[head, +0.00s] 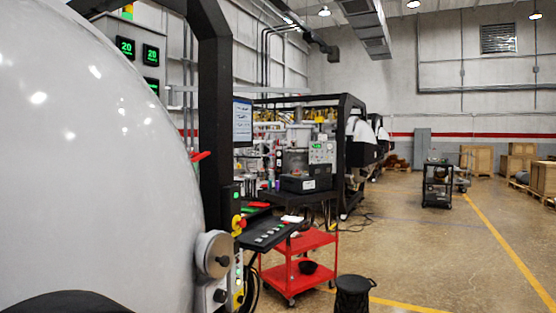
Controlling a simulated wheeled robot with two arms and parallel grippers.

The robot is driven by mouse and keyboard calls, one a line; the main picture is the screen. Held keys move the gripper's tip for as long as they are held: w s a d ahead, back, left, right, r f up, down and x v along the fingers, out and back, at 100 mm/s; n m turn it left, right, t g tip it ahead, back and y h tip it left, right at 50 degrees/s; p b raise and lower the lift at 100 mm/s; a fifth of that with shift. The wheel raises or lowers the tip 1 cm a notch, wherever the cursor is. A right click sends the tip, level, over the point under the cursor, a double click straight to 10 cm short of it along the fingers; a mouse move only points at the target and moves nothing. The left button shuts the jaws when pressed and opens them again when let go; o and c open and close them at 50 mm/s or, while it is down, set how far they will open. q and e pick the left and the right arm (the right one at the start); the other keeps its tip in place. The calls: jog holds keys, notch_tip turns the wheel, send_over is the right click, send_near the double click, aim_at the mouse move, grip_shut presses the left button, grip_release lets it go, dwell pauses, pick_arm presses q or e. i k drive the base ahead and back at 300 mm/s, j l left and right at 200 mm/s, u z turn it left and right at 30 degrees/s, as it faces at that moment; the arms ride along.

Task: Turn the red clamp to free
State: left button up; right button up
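A small red piece (202,156) sticks out past the right edge of the large white rounded furnace door (100,150). It looks like the red clamp, or its handle. It points to the right and slightly up, in front of the black frame post. Its base is hidden behind the door's curve, so I cannot tell whether it is engaged or free. Neither of my grippers is in view, and nothing is seen touching the red piece.
The black frame post (216,110) stands beside the door.

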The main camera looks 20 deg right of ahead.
aim_at(196, 158)
jog(key=l+z, duration=0.15)
jog(key=i+l+u, duration=0.1)
jog(key=u, duration=0.75)
jog(key=i+l+u, duration=0.15)
jog(key=l+u, duration=0.2)
jog(key=i+l+u, duration=0.1)
jog(key=l+u, duration=0.25)
jog(key=l, duration=0.25)
jog(key=l+u, duration=0.3)
jog(key=l, duration=0.2)
